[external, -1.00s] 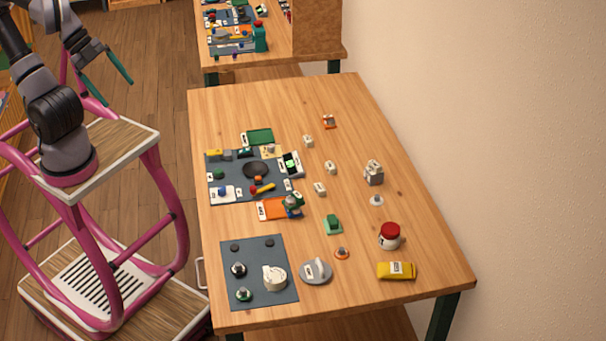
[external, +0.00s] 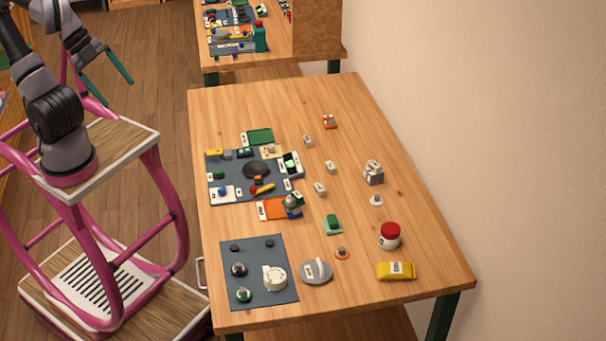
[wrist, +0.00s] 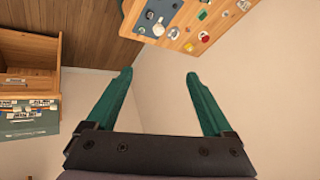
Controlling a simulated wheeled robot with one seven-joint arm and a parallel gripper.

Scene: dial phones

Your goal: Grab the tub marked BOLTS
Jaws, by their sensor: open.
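A small white tub with a red lid (external: 390,236) stands upright on the near right part of the wooden table in the external view. It is the only tub-like container I make out there; its label is too small to read, so I cannot confirm BOLTS. My gripper (external: 118,93) is at the upper left, off the table's left side and far from the tub. In the wrist view my gripper (wrist: 158,75) has its two green fingers spread apart, with nothing between them.
The wooden table (external: 430,262) holds a yellow packet (external: 396,271) just in front of the tub. A grey round piece (external: 316,271) and a dark panel with knobs (external: 258,253) lie to its left. A wall (external: 500,120) runs along the right. A second table stands behind.

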